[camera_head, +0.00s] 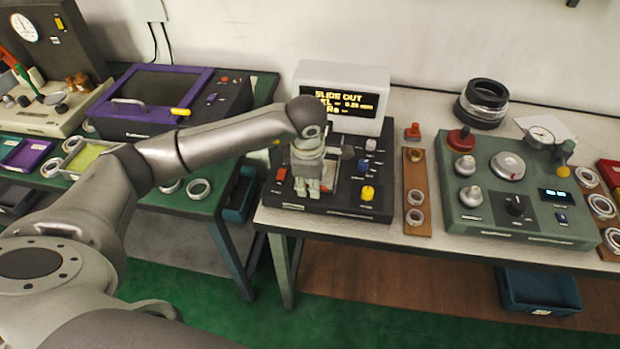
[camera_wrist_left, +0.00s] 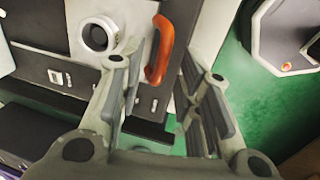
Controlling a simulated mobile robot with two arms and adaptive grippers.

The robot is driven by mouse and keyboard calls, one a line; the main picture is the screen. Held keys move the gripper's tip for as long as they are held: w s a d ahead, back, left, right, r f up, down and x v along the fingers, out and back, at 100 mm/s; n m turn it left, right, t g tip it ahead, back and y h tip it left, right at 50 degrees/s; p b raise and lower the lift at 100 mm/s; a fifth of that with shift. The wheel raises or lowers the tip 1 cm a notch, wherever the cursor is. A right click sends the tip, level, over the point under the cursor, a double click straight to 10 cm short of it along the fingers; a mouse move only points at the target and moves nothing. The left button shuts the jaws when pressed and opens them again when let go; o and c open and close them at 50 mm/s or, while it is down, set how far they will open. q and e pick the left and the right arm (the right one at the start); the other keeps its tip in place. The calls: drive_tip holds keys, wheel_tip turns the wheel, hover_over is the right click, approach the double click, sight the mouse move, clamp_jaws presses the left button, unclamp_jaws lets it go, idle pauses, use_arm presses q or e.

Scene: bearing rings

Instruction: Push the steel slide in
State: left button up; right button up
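The steel slide (camera_wrist_left: 82,12) shows in the left wrist view as a pale plate with a ring (camera_wrist_left: 98,37) lying on it. A curved orange-red handle (camera_wrist_left: 160,50) is beside the ring. My left gripper (camera_wrist_left: 161,62) is open, its fingers on either side of the handle with gaps showing. In the head view my left gripper (camera_head: 313,188) points down over the black measuring device (camera_head: 337,209) and hides most of the slide. The device's screen (camera_head: 343,102) reads "SLIDE OUT". My right gripper is not in view.
A yellow knob (camera_head: 367,193) and small blue and white knobs are right of my gripper. A wooden strip (camera_head: 416,172) with rings and a green gauge box (camera_head: 520,195) stand farther right. A purple-framed box (camera_head: 155,95) is on the left table, across a gap.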

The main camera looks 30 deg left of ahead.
use_arm(q)
clamp_jaws()
idle(0.3)
